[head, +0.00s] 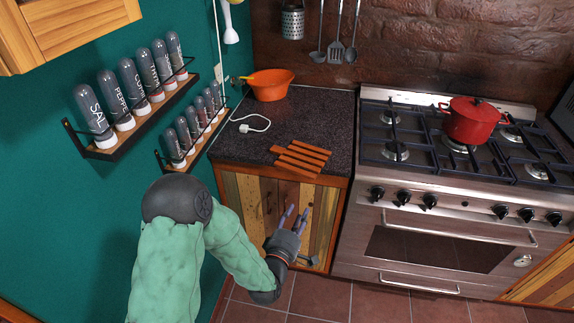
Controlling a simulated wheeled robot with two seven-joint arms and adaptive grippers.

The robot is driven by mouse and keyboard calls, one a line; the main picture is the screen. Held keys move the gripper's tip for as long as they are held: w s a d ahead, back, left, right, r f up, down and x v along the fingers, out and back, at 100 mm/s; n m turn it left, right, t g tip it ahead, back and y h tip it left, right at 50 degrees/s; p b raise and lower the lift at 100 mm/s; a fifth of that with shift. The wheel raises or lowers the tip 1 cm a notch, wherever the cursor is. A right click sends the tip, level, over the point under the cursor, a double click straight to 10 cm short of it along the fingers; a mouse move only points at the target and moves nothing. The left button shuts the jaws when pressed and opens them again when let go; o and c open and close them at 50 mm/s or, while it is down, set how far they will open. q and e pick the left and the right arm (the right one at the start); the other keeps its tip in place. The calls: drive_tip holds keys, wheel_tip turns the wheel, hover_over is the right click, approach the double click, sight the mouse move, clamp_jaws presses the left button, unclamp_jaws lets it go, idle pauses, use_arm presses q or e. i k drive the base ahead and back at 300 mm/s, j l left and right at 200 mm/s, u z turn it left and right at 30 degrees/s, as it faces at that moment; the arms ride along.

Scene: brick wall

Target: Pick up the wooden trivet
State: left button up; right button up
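The wooden trivet (301,157), a set of orange-brown parallel slats, lies flat on the dark speckled counter (312,117) near its front edge. My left gripper (298,210) is in front of the wooden cabinet, lower in the picture than the trivet and apart from it. Its two fingers point upward with a gap between them, and nothing shows between them. My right gripper is not in view.
An orange bowl (270,85) and a white cable (250,124) are at the counter's back left. A stove (432,150) with a red pot (471,120) stands right of the counter. Spice racks (134,127) project from the green wall at left.

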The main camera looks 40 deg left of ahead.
sight(280, 152)
drive_tip(key=i+l+u, duration=0.15)
drive_tip(key=u, duration=0.2)
drive_tip(key=i+l+u, duration=0.45)
drive_tip(key=u, duration=0.25)
drive_tip(key=i+l, duration=0.25)
drive_tip(key=l, duration=0.15)
